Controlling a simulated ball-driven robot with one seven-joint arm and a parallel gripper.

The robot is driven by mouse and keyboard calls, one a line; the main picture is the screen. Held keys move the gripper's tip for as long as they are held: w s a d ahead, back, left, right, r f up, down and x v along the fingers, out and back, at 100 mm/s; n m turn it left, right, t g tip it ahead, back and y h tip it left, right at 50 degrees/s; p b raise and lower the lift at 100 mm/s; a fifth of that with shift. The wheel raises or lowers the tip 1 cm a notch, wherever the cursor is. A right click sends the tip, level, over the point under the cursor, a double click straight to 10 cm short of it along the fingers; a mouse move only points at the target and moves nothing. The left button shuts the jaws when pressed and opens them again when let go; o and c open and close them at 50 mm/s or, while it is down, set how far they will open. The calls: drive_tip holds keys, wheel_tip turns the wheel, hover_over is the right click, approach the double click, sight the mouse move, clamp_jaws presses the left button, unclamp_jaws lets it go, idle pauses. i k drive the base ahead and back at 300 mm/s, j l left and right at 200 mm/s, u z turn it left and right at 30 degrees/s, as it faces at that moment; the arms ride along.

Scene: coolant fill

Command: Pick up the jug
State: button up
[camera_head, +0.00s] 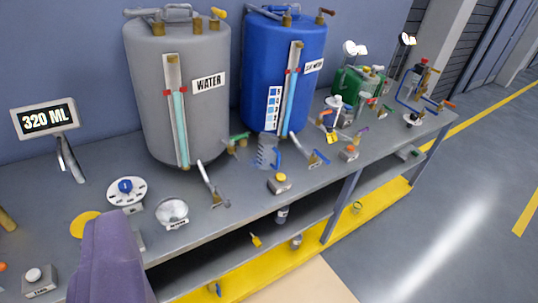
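A small clear jug (266,153) with dark graduation marks and a blue handle stands upright on the grey bench, in front of the gap between the grey WATER tank (190,120) and the blue tank (262,75). A purple block that looks like part of my gripper (110,258) rises from the bottom left edge. It is well to the left of the jug and apart from it. Its fingertips cannot be made out, so I cannot see whether it is open or shut.
A display reading 320 ML (46,120), a dial (126,191) and a round silver dish (173,211) occupy the bench's left. Taps and a yellow-button box (279,183) stand near the jug. A green can (352,88) is farther right. The floor (440,230) at right is clear.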

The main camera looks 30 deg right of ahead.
sight(268, 142)
drive_tip(key=i+z, duration=0.25)
drive_tip(key=i, duration=0.5)
drive_tip(key=i+l+z, duration=0.1)
drive_tip(key=i, duration=0.45)
drive_tip(key=i+l+z, duration=0.15)
drive_tip(key=i, duration=0.4)
drive_tip(key=l, duration=0.1)
